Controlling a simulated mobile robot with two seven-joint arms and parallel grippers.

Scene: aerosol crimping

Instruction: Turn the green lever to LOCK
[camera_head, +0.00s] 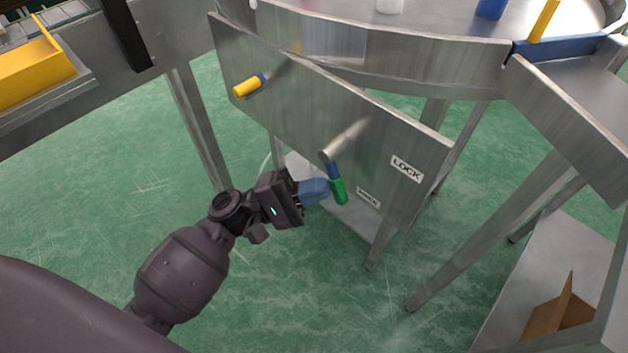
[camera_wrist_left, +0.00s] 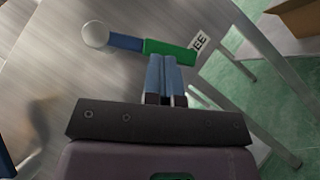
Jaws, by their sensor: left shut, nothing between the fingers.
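The green lever (camera_head: 338,190) hangs down and slightly right from its silver pivot on the metal panel (camera_head: 290,105), with a blue section above its green grip. A LOCK label (camera_head: 407,168) is to its right. A smaller label (camera_head: 368,197) is at its lower right; its visible letters end in "EE" in the left wrist view (camera_wrist_left: 201,42). My left gripper (camera_head: 324,191) is shut and empty, its blue fingertips at the left side of the green grip. In the left wrist view the fingertips (camera_wrist_left: 161,58) meet or nearly meet the green grip (camera_wrist_left: 170,50); contact is unclear. My right gripper is not in view.
A yellow-tipped lever (camera_head: 247,87) sticks out at the panel's upper left. A round metal table (camera_head: 450,55) stands above the panel. Metal legs and an open cardboard box (camera_head: 562,312) are at the right. Green floor lies open below.

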